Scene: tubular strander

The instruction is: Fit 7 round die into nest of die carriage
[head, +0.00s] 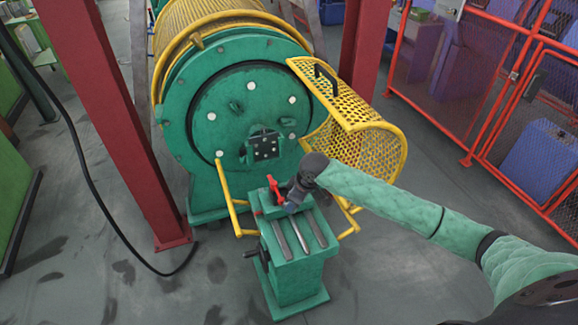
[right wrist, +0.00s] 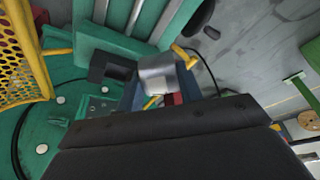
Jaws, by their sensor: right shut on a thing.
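My right gripper (head: 290,203) is over the carriage's far end, beside a red lever (head: 274,187). In the right wrist view the gripper is shut on a shiny grey metal piece (right wrist: 157,74), which looks like the round die. A bit of red (right wrist: 175,98) shows close to it. The nest is hidden behind the gripper, so I cannot tell whether the die touches it. My left gripper is not in view.
A yellow perforated guard (head: 370,140) stands open right of the disc, close above my right forearm. Yellow bars (head: 228,195) flank the carriage. The floor in front is clear.

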